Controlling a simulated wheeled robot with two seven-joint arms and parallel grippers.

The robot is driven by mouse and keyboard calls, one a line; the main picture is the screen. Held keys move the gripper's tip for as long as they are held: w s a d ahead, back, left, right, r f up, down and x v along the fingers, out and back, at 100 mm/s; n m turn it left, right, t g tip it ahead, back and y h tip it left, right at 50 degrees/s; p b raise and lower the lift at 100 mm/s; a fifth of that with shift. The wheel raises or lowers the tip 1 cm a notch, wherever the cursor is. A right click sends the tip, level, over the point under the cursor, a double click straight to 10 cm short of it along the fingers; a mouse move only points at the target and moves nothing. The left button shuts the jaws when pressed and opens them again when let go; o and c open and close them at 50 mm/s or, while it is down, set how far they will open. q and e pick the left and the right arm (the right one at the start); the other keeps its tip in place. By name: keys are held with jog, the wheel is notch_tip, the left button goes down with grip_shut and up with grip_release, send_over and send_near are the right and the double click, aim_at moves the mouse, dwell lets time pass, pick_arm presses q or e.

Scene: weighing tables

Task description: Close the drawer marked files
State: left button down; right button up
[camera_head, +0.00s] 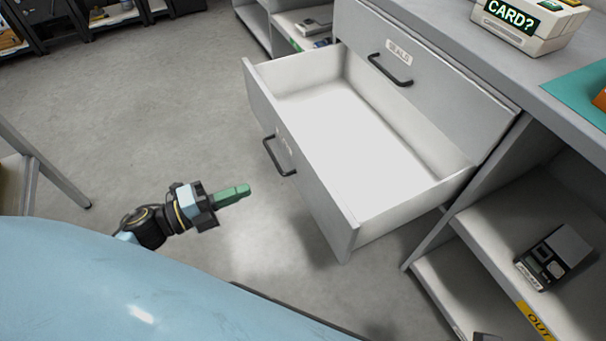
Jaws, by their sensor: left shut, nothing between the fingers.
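An open, empty white-lined drawer (345,130) sticks far out of a grey cabinet. Its front panel has a black handle (278,158), with a small label beside it that I cannot read from this angle. Above it is a shut drawer (430,75) with a black handle and a white label that seems to read "SEALS". My left gripper (248,189) has green fingers. It is shut and empty, left of and below the open drawer's handle, apart from the drawer front. My right gripper is not in view.
A teal mat (580,92) and a card machine (530,22) are on the worktop at the upper right. Open shelves (535,225) beside the drawer hold a dark device (553,258). A table leg (50,170) stands at the left. The floor before the drawer is clear.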

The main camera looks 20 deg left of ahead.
pick_arm(q)
jog(key=b, duration=0.1)
send_near(308, 165)
jog(key=b+x, duration=0.1)
jog(key=x, duration=0.4)
jog(key=shift+w+d+r, duration=0.1)
jog(key=shift+w+d, duration=0.05)
jog(key=shift+d, duration=0.2)
jog(key=shift+w+d, duration=0.4)
jog(key=shift+w, duration=0.05)
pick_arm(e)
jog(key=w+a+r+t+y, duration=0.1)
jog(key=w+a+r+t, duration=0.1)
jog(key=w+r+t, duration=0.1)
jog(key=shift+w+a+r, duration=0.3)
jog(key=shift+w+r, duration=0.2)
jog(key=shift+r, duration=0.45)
